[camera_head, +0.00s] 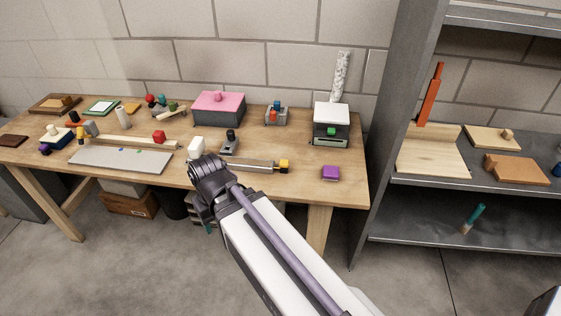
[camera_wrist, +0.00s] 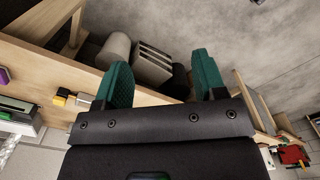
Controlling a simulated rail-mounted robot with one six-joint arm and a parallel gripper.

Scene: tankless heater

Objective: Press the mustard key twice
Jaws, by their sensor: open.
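I cannot tell for sure which thing is the mustard key. A yellow-mustard block (camera_head: 284,166) sits at the right end of a grey bar near the table's front edge; it also shows in the wrist view (camera_wrist: 62,94). My gripper (camera_wrist: 164,75) is open and empty, with two teal fingers spread. In the head view it is mostly hidden behind my wrist, at the table's front edge; only a bit of teal (camera_head: 208,229) shows.
The wooden table (camera_head: 300,188) carries a grey panel (camera_head: 110,161), a pink-topped box (camera_head: 218,108), a white-topped machine (camera_head: 331,124) and a purple block (camera_head: 331,173). A grey shelf unit (camera_head: 440,205) stands at the right. Bins and a crate (camera_head: 131,203) stand under the table.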

